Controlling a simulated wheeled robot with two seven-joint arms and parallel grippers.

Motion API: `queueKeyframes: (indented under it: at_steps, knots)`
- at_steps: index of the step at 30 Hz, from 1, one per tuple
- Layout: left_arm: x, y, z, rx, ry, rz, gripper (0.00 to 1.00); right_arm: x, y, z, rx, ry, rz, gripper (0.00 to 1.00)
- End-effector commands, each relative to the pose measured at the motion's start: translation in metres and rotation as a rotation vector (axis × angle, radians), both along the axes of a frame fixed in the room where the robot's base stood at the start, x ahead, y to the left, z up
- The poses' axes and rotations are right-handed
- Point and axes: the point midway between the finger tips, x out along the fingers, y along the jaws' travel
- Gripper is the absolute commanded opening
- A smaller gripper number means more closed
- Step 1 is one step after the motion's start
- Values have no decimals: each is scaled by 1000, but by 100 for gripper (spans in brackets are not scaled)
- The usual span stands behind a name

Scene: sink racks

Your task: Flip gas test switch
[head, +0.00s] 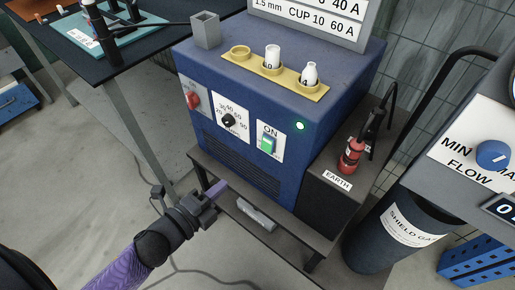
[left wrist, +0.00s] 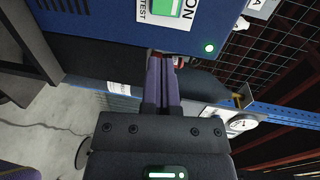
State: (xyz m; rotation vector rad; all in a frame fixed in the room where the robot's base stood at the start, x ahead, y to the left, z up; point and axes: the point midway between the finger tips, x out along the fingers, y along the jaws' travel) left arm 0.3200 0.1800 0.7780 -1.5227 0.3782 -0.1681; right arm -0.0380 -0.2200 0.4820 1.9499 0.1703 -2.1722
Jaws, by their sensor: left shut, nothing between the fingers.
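The test switch is a green rocker (head: 267,144) on a white plate marked ON, on the front of the blue machine (head: 240,170), right of a black dial (head: 228,121). In the left wrist view the green rocker (left wrist: 166,7) is at the top edge, partly cut off, with TEST lettering beside it. My left gripper (head: 217,189) is shut and empty, in front of the machine's lower front and below and left of the switch. In the left wrist view its purple fingers (left wrist: 165,62) lie together. A green lamp (head: 299,126) glows near the switch. My right gripper is out of view.
A yellow holder (head: 243,71) with white cups sits on the machine. A red clamp (head: 350,157) stands on the black ledge marked EARTH at right. A shield gas cylinder (head: 380,240) stands farther right. A dark table (head: 60,38) is at upper left. Floor is open at left.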

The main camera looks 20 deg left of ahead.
Motion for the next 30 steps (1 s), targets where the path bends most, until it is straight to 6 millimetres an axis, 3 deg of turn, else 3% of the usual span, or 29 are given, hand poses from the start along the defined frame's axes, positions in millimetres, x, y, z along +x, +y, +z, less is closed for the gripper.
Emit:
queueKeyframes:
  at_steps: [5,21,30]
  knots:
    - [13,-5,-4,-2,1,0,0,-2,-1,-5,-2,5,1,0]
    - [115,-41,-21,-2,3,1,0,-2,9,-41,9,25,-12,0]
    - [131,-47,-20,-3,3,3,0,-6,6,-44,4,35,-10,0]
